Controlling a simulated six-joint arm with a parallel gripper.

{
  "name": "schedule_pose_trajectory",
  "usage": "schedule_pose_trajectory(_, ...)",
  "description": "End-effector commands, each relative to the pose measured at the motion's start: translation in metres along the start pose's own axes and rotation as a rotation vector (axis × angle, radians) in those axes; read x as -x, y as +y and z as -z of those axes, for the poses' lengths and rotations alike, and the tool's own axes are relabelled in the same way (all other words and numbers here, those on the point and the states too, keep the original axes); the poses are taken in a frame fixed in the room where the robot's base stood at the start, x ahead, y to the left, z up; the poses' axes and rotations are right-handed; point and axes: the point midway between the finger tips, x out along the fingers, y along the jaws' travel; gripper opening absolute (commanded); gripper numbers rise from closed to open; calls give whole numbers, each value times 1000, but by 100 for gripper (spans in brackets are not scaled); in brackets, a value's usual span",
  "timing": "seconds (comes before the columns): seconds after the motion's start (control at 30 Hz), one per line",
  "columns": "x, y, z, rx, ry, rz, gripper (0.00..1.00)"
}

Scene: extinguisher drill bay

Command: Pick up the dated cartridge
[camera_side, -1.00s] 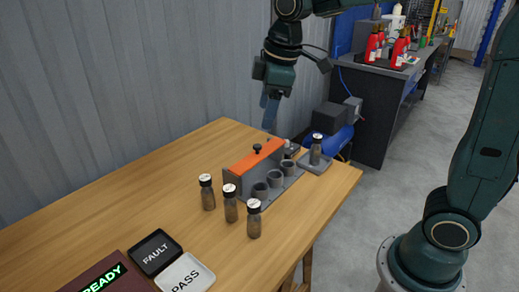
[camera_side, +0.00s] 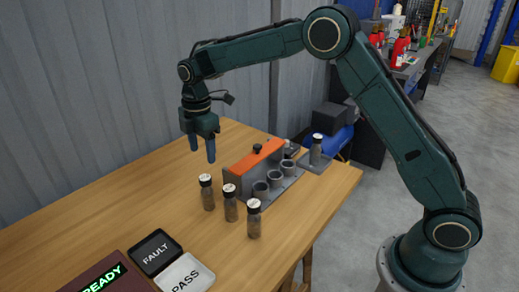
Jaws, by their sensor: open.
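Three small cartridges with dark caps and pale tops stand upright on the wooden table: a left one (camera_side: 207,193), a middle one (camera_side: 230,205) and a right one (camera_side: 254,220). A fourth, similar cartridge (camera_side: 316,151) stands on a grey pad at the table's far right. Any dates on them are too small to read, so I cannot tell which is the dated one. My gripper (camera_side: 202,156) points down, open and empty, above the table. In the picture it is above and slightly left of the left cartridge, apart from it.
A grey rack (camera_side: 274,182) with several round cups and an orange-topped block (camera_side: 254,158) stands right of the three cartridges. FAULT (camera_side: 156,252) and PASS (camera_side: 185,275) pads and a READY display (camera_side: 103,276) lie at the front. The table's left part is clear.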

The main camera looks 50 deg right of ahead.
Motion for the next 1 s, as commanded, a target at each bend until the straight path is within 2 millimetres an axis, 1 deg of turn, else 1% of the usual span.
schedule_pose_trajectory(0.03,-6,3,2,16,-2,7,60)
schedule_pose_trajectory(0.1,-10,5,3,33,-2,11,60)
schedule_pose_trajectory(0.4,-15,6,4,43,-3,14,60)
schedule_pose_trajectory(0.57,-26,6,4,42,-3,16,60)
schedule_pose_trajectory(1.0,-87,5,3,41,-3,16,60)
